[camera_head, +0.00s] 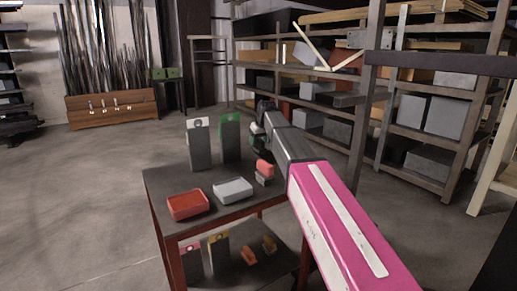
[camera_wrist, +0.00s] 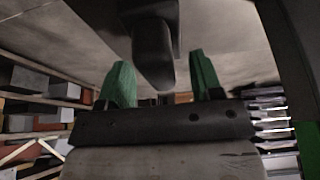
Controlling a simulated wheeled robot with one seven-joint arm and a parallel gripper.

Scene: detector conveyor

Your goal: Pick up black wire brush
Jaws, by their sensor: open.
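My gripper (camera_head: 258,130) is above the far right part of the small table, small and partly hidden by my arm in the head view. In the wrist view my gripper (camera_wrist: 162,82) has two green fingers standing well apart. A dark, blurred rounded shape (camera_wrist: 152,45) appears at the top middle of that view, in line with the gap; I cannot tell what it is or whether it touches the fingers. I cannot pick out a black wire brush with certainty in either view.
The table (camera_head: 163,210) holds a red tray (camera_head: 188,205), a grey tray (camera_head: 233,190), a grey upright box (camera_head: 199,150), a green-topped box (camera_head: 230,140) and a small red-topped item (camera_head: 264,171). Shelving (camera_head: 440,110) stands behind at right. Floor at left is clear.

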